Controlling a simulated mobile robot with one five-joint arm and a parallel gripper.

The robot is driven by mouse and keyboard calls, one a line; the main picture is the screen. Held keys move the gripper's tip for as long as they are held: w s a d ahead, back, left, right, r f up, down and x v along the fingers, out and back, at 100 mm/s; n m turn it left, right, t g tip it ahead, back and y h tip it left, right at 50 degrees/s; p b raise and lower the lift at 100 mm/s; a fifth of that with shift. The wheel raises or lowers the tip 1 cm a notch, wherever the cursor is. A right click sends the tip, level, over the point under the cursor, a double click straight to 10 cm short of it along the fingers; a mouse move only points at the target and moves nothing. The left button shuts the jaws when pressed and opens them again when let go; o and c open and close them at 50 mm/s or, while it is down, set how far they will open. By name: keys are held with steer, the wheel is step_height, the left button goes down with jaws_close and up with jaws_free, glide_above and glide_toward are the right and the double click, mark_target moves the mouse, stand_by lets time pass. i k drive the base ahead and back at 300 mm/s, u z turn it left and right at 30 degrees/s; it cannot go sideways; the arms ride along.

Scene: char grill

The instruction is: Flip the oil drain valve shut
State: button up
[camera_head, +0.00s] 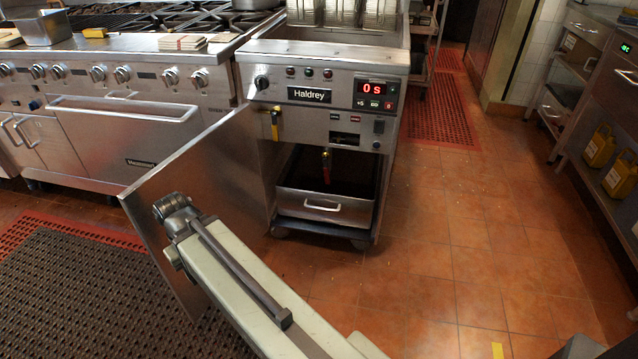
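The fryer (314,121) marked Haldrey stands in the middle with its lower cabinet open. A yellow lever (275,123) sits on the fryer's front at upper left, pointing down. The frame does not label which is the drain valve. My arm reaches from the bottom edge to a joint in front of the open door. My gripper's fingers are not visible.
The fryer's open door (198,203) juts forward and left, close behind my arm. A range (125,100) stands at left, with a dark mat (90,290) before it. Shelving with yellow jugs (600,146) lines the right. Bare tile floor lies front and right.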

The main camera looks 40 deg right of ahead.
mark_target(327, 178)
steer(key=z, duration=0.8)
steer(key=k, duration=1.4)
steer(key=u, duration=0.7)
steer(key=i, duration=2)
